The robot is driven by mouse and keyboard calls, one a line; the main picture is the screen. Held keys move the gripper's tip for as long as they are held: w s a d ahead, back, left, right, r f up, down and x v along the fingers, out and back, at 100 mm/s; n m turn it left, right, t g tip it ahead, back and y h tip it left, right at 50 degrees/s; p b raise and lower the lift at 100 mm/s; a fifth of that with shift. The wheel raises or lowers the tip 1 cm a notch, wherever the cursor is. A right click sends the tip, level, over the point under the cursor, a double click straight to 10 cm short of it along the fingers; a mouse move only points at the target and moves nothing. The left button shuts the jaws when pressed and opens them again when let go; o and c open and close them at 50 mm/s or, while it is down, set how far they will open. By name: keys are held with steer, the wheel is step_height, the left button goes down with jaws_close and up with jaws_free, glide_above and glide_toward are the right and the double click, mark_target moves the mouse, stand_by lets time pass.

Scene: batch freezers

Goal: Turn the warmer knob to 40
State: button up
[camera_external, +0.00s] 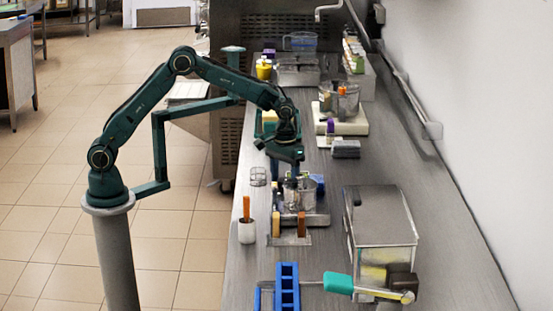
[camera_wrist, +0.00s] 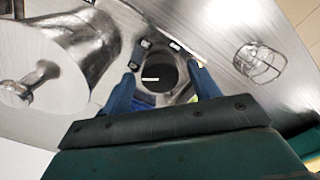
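In the wrist view, a dark round knob (camera_wrist: 158,72) with a white pointer line sits on a metal panel; the line lies nearly level across the picture. My gripper (camera_wrist: 161,76) has its two blue fingers apart, one on each side of the knob. I cannot tell whether either finger touches it. Small dark marks lie around the knob, but no numbers are legible. In the external view, my gripper (camera_external: 285,176) points down over the warmer (camera_external: 316,219), which carries a metal pot (camera_external: 300,196). The knob is not discernible there.
A wire basket (camera_wrist: 260,62) shows beside the knob in the wrist view. In the external view, a white cup with an orange-handled tool (camera_external: 247,232) stands near the counter's left edge. A metal box (camera_external: 382,225) stands right of the warmer, and a blue rack (camera_external: 287,285) in front.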

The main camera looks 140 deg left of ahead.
mark_target(285, 179)
steer(key=shift+r, duration=0.15)
step_height(285, 179, up, 14)
steer(key=shift+f, duration=0.2)
stand_by(0.5)
steer(key=s+d+r+m+t, duration=0.1)
steer(key=d+r+m, duration=0.2)
steer(key=d, duration=0.5)
steer(key=s+d+r+m+t+y, duration=0.1)
steer(key=d+r+m, duration=0.15)
steer(key=d, duration=0.55)
steer(key=s+d+r+m+t, duration=0.1)
steer(key=d+r+m, duration=0.2)
steer(key=d, duration=0.5)
steer(key=s+d+f+m+t+h, duration=0.1)
steer(key=s+d+f+m, duration=0.5)
steer(key=s+d, duration=0.8)
steer(key=d+m+t, duration=0.1)
steer(key=m, duration=0.2)
steer(key=shift+s+d+t, duration=0.25)
steer(key=shift+t, duration=0.05)
